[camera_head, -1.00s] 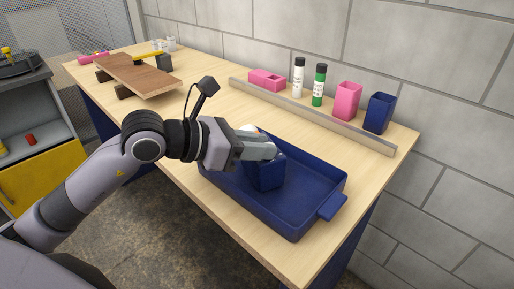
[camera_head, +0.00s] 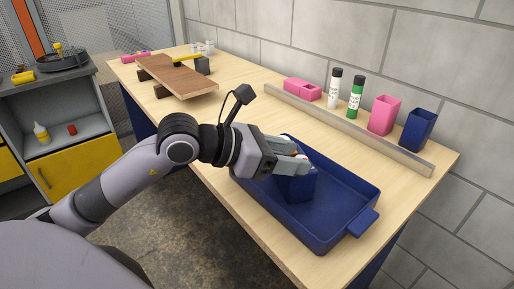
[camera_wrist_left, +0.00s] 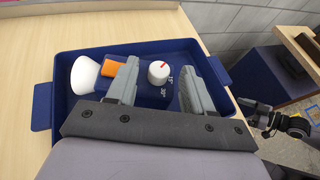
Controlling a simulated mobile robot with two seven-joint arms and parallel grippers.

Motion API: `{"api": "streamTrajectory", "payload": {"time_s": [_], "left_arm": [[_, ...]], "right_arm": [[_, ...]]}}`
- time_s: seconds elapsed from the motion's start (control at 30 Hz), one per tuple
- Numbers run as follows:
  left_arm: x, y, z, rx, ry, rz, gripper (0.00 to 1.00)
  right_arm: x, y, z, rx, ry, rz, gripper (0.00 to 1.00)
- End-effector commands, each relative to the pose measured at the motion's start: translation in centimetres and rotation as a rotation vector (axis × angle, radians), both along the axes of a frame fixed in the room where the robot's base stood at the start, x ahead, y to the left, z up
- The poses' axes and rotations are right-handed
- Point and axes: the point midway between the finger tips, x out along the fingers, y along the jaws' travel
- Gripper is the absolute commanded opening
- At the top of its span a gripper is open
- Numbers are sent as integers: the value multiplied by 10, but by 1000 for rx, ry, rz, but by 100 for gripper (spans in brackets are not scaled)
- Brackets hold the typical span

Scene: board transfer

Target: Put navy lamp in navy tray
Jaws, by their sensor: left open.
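The navy tray (camera_head: 340,222) lies on the near right part of the wooden table; in the left wrist view its rim (camera_wrist_left: 62,75) surrounds the lamp. The navy lamp (camera_head: 297,188) sits inside the tray towards its left end. From above, the lamp's navy body (camera_wrist_left: 148,92) shows a white dial with a red mark, an orange part and a white cone-shaped head. My left gripper (camera_head: 304,161) is open at the lamp's top, its fingers (camera_wrist_left: 160,78) on either side of the dial. Whether the fingers touch the lamp is hard to tell.
A metal rail (camera_head: 350,131) runs along the table. Behind it stand a pink block (camera_head: 302,88), a white bottle (camera_head: 334,88), a green bottle (camera_head: 355,97), a pink cup (camera_head: 383,116) and a navy cup (camera_head: 418,130). A wooden plank (camera_head: 178,77) lies at the far left.

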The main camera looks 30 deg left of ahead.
Motion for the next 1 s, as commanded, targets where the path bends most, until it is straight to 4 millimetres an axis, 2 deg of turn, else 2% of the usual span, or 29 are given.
{"api": "streamTrajectory", "payload": {"time_s": [0.37,1.0], "left_arm": [[-40,34,18,6,1,-1,51],[-76,66,40,1,1,0,51]], "right_arm": [[0,0,-13,3,8,-1,96],[2,5,-21,14,10,7,96]]}}
